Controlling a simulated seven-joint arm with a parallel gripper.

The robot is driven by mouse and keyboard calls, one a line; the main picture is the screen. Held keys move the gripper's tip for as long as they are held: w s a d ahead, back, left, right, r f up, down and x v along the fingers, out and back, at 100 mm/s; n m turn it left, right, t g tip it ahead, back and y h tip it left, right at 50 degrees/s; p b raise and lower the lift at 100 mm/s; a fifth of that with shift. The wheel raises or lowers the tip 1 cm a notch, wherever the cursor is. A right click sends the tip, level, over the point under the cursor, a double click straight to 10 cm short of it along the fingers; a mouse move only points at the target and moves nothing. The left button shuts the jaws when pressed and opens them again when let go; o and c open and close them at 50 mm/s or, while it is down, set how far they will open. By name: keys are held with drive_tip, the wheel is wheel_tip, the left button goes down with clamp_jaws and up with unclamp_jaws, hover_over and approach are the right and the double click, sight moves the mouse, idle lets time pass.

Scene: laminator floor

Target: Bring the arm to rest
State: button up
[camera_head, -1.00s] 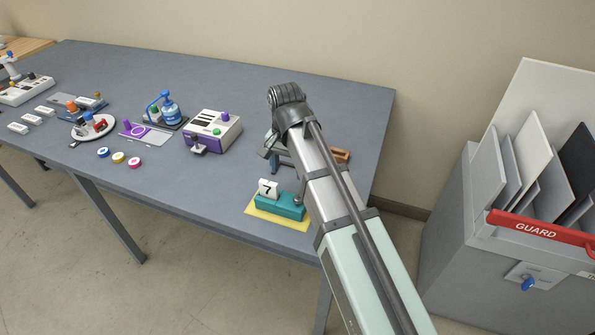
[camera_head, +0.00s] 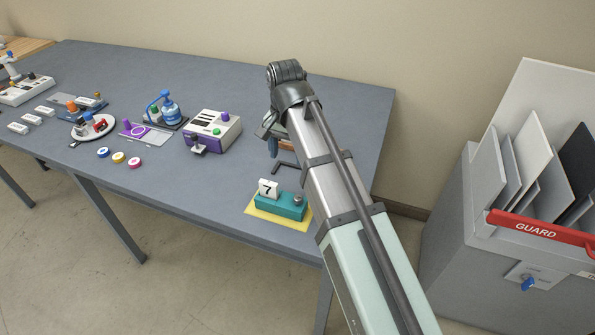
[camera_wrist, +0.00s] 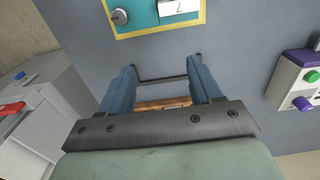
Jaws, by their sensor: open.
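My gripper (camera_wrist: 161,68) shows two blue fingers spread apart in the wrist view, with nothing held between them. In the head view my gripper (camera_head: 271,144) is partly hidden behind my own arm, above the right part of the grey table (camera_head: 230,82). A dark thin frame (camera_wrist: 163,80) lies on the table beyond the fingertips; part of it shows in the head view (camera_head: 284,168).
A teal block with a "7" card (camera_head: 282,206) sits on a yellow mat (camera_head: 255,213) near the front edge. A white and purple device (camera_head: 213,131) stands to the left. A grey cabinet with a red GUARD bar (camera_head: 540,232) stands right of the table.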

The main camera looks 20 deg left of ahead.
idle(0.3)
